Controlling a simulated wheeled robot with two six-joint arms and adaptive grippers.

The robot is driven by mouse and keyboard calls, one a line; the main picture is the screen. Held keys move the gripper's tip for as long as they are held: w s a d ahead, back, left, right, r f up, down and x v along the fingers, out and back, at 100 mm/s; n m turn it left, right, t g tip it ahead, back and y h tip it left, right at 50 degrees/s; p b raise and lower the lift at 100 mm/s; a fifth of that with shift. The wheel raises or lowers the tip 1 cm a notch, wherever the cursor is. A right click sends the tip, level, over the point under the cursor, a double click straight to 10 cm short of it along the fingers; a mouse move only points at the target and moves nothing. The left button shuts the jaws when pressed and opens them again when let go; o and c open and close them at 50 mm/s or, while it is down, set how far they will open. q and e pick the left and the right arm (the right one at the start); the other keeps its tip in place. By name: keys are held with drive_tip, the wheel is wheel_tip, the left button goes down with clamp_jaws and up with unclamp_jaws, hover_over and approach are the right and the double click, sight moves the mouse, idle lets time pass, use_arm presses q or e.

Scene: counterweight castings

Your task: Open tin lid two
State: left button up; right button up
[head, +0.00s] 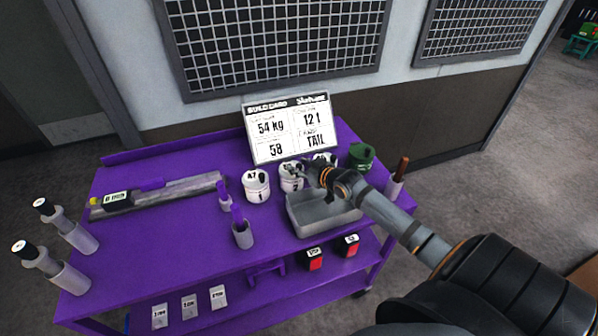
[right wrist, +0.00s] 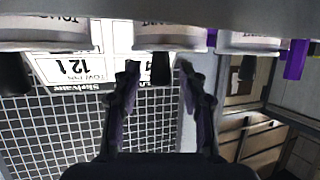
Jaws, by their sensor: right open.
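Tin two (head: 291,183) is a white tin marked 2, standing in the row on the purple cart between tin one (head: 257,189) and a third white tin (head: 325,158). My right gripper (head: 303,170) is at the top of tin two and partly hides it and the third tin. In the right wrist view, which is upside down, the black lid knob (right wrist: 161,69) of the middle tin (right wrist: 165,38) sits between the tips of my open right gripper (right wrist: 160,80). I cannot tell whether the fingers touch it. The lid looks closed. My left gripper is not in view.
A grey metal tray (head: 322,222) lies in front of the tins, under my right arm. A build card (head: 290,130) stands behind them. A green object (head: 361,156) is to the right. The left front of the purple cart (head: 165,245) is clear.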

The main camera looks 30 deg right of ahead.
drive_tip(key=shift+w+f, duration=0.1)
drive_tip(key=shift+w, duration=0.15)
clamp_jaws()
idle(0.3)
